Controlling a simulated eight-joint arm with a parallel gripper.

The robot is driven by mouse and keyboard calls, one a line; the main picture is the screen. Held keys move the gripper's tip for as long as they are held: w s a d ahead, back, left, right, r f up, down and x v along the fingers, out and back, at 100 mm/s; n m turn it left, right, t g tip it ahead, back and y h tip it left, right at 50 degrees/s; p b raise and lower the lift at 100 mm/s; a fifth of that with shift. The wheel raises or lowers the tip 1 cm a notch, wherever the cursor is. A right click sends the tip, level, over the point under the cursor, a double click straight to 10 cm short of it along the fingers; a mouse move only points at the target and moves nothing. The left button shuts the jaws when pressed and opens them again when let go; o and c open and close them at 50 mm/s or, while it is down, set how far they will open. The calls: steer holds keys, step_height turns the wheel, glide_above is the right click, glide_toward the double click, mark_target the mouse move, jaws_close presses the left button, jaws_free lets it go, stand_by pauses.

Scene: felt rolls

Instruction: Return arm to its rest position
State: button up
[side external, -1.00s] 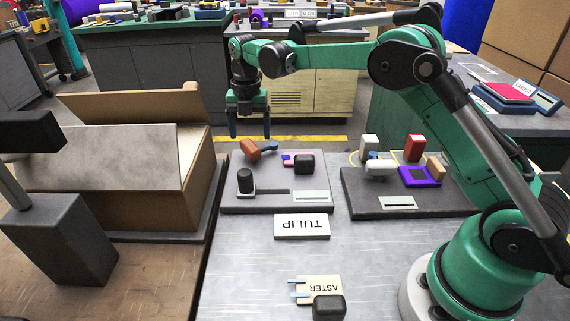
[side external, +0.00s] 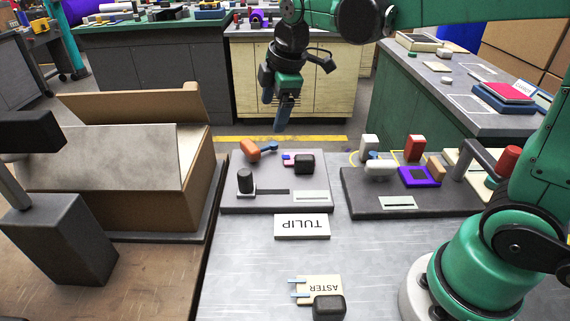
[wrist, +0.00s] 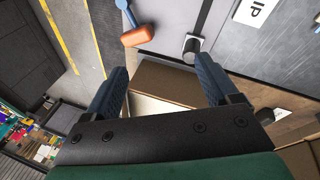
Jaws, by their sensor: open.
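Below and past the fingers, the wrist view shows part of a cardboard box (wrist: 165,80), an orange-handled tool (wrist: 137,36) and a black knob (wrist: 192,45).
A TULIP card (side external: 302,226) and an ASTER card (side external: 318,285) lie on the metal table. A dark board (side external: 365,205) with several small blocks sits right. An open cardboard box (side external: 200,185) stands left. Workbenches (side external: 290,80) stand behind my gripper.

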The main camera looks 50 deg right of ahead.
steer(key=s+f+m+t, duration=0.3)
steer(key=s+m, duration=0.7)
steer(key=m, duration=0.3)
steer(key=shift+s+a+t, duration=0.3)
steer(key=shift+s+a, duration=0.1)
steer(key=shift+a, duration=0.05)
steer(key=shift+o, duration=0.2)
